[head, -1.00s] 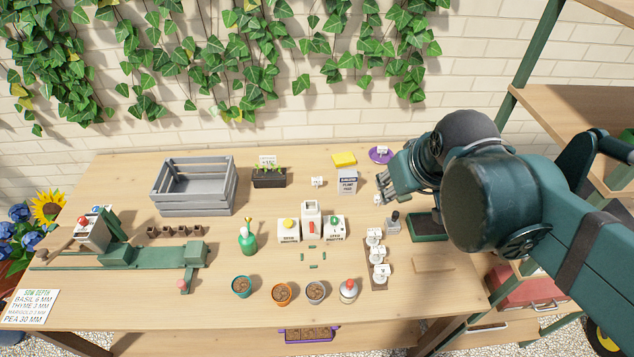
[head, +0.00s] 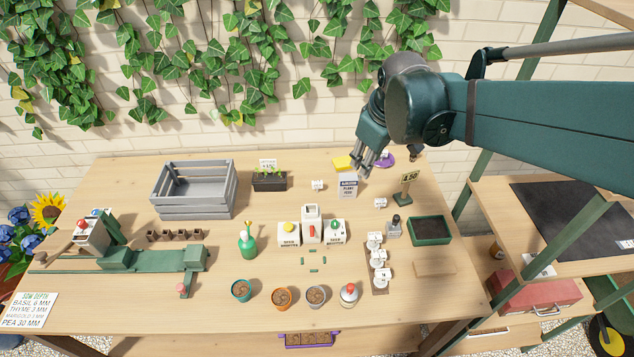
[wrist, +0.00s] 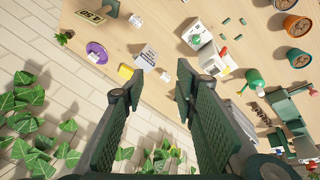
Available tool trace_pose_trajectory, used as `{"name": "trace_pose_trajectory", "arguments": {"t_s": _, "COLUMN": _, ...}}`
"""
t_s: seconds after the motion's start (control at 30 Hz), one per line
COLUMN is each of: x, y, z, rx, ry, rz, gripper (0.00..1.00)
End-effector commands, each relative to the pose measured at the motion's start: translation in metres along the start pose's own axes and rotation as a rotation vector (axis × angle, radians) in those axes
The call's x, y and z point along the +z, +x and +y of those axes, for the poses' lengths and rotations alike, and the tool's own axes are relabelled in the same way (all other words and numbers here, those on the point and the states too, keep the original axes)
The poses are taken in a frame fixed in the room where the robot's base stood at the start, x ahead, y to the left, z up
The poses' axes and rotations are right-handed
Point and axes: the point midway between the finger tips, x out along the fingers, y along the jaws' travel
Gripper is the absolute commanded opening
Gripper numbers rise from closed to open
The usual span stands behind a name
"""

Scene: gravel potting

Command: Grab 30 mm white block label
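Several small white block labels lie on the table; their print is too small to read, so I cannot tell which says 30 mm. One (head: 317,185) stands left of the plant food box, and shows in the wrist view (wrist: 165,77). A third lies on the purple saucer (wrist: 97,52), mostly hidden behind my gripper in the head view. My gripper (head: 362,166) is raised above the back of the table, over the plant food box area. In the wrist view its fingers (wrist: 159,72) are apart and empty.
The plant food box (head: 348,186), yellow sponge (head: 343,161) and dark sign (head: 405,187) stand close by. A rack of white tags (head: 379,262), green tray (head: 431,230) and seed boxes are nearer the front. A grey crate (head: 194,189) stands left. The ivy wall is close behind.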

Motion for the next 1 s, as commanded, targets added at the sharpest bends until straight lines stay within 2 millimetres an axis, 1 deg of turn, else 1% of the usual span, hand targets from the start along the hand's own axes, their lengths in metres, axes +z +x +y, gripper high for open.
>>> {"name": "trace_pose_trajectory", "arguments": {"t_s": 0.03, "x": -0.007, "y": 0.006, "z": 0.003, "rx": -0.006, "ry": -0.024, "rz": -0.007, "gripper": 0.29}}
{"name": "trace_pose_trajectory", "arguments": {"t_s": 0.1, "x": -0.015, "y": 0.014, "z": 0.005, "rx": -0.016, "ry": -0.059, "rz": -0.017, "gripper": 0.29}}
{"name": "trace_pose_trajectory", "arguments": {"t_s": 0.27, "x": -0.032, "y": 0.033, "z": 0.009, "rx": -0.038, "ry": -0.138, "rz": -0.038, "gripper": 0.29}}
{"name": "trace_pose_trajectory", "arguments": {"t_s": 0.57, "x": -0.062, "y": 0.073, "z": 0.016, "rx": -0.083, "ry": -0.286, "rz": -0.074, "gripper": 0.29}}
{"name": "trace_pose_trajectory", "arguments": {"t_s": 0.77, "x": -0.081, "y": 0.102, "z": 0.018, "rx": -0.116, "ry": -0.386, "rz": -0.096, "gripper": 0.29}}
{"name": "trace_pose_trajectory", "arguments": {"t_s": 1.0, "x": -0.102, "y": 0.141, "z": 0.019, "rx": -0.157, "ry": -0.505, "rz": -0.118, "gripper": 0.29}}
